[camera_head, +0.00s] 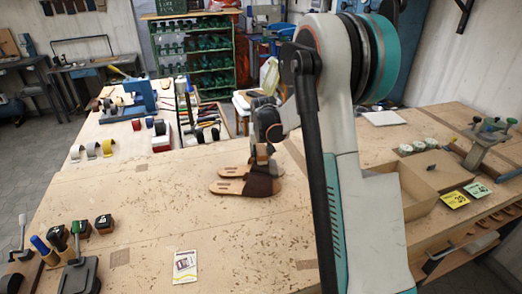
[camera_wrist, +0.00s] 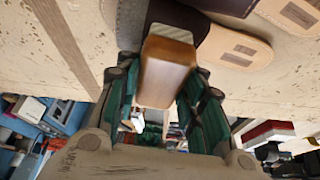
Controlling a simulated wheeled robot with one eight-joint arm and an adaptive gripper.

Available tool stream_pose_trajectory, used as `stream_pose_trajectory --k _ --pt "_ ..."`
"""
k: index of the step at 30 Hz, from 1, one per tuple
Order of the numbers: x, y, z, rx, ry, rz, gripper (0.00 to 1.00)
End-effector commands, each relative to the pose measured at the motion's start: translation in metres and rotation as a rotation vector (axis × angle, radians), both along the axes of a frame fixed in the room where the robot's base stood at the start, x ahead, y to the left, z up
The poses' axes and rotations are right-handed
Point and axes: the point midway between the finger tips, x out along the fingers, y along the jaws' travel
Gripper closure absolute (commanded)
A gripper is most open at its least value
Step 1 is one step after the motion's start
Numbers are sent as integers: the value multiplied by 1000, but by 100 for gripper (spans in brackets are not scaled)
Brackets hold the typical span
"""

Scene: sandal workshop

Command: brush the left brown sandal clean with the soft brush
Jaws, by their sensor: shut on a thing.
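Two brown sandals lie side by side on the workbench, soles tan with dark brown straps. The nearer sandal (camera_head: 232,187) and the farther sandal (camera_head: 232,171) both show in the head view, partly behind my gripper (camera_head: 263,152). In the wrist view a tan sole (camera_wrist: 236,47) and a dark strap (camera_wrist: 182,14) show at the top. My gripper (camera_wrist: 163,85) is shut on the soft brush (camera_wrist: 166,72), a wooden block with pale bristles at its far end. The bristles are close to the strap; I cannot tell whether they touch.
The workbench (camera_head: 150,215) is clear around the sandals. A small card (camera_head: 185,266) lies at the front, and ink bottles (camera_head: 104,224) stand at the left. An open wooden box (camera_head: 433,172) stands to the right, beyond my arm. Tools and a blue machine (camera_head: 140,93) stand farther back.

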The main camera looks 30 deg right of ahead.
Motion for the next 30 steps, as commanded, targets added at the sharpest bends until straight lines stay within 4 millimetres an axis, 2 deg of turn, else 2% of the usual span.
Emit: stream_pose_trajectory --k 13,30 --pt "-2 2 3 2 1 2 88" --pt "-1 1 55 0 1 0 88"
